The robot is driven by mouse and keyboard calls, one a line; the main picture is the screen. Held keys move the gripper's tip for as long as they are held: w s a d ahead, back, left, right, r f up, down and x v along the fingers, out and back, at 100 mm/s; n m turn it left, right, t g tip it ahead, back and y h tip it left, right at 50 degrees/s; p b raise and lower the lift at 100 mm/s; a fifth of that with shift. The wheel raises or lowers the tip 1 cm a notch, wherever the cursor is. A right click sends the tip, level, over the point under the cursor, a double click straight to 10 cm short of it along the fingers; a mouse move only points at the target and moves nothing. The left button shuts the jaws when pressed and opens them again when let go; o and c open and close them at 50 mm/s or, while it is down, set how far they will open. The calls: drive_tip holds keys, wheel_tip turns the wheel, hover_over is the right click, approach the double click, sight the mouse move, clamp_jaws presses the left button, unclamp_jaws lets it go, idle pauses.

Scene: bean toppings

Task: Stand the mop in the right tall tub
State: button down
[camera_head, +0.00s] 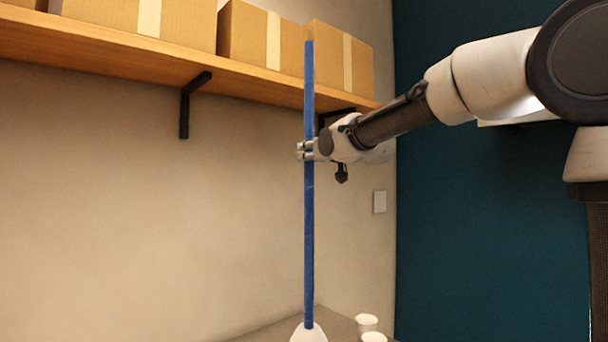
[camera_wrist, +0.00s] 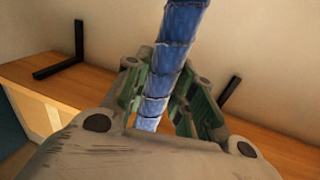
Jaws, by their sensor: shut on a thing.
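The mop (camera_head: 309,240) has a long blue handle and stands upright in the head view. Its white head (camera_head: 308,333) shows at the bottom edge, partly cut off. My gripper (camera_head: 305,150) is shut on the handle at about mid height. In the wrist view the blue handle (camera_wrist: 172,60) runs between the green-padded fingers of my gripper (camera_wrist: 160,100). I cannot tell whether the mop's head touches the surface below. No tall tub can be made out for certain.
A wooden shelf (camera_head: 150,52) with several cardboard boxes (camera_head: 253,38) runs along the wall behind the handle's top. Black brackets (camera_head: 186,110) hold it. Two small white cups (camera_head: 367,323) stand on a grey surface (camera_head: 340,327) right of the mop's head. A teal wall is at right.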

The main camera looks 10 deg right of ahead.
sight(312, 167)
drive_tip(key=shift+f, duration=2.1)
drive_tip(key=c, duration=1.2)
unclamp_jaws()
